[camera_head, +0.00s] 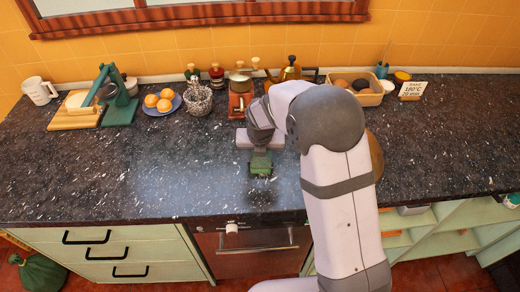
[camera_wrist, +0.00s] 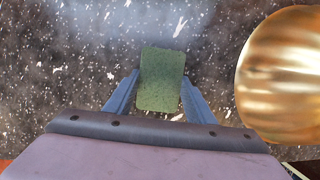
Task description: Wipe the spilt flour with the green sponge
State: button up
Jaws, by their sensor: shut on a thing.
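The green sponge (camera_head: 261,164) is between the fingers of my gripper (camera_head: 261,153), over the front middle of the dark counter. In the wrist view my gripper (camera_wrist: 159,82) is shut on the sponge (camera_wrist: 161,65), with a finger on each side. A dark patch like a shadow lies on the counter just in front of the sponge; I cannot tell if it touches the surface. The spilt flour is hard to tell from the counter's white flecks; a faint pale haze (camera_head: 180,182) shows left of the sponge.
A shiny golden round thing (camera_wrist: 285,75) is close to my gripper's right in the wrist view. Along the back stand a wire basket (camera_head: 198,101), a blue plate (camera_head: 176,104) with oranges, a coffee grinder (camera_head: 240,100) and a crate (camera_head: 372,99). The counter's front left is clear.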

jog(key=shift+s, duration=4.3)
jog(key=p+v, duration=0.2)
jog(key=shift+w+r+p, duration=0.2)
jog(key=shift+r+p, duration=0.2)
jog(key=shift+r, duration=0.1)
notch_tip(320, 180, up, 5)
jog(key=p, duration=0.6)
jog(key=shift+r, duration=0.15)
jog(key=shift+d, duration=0.1)
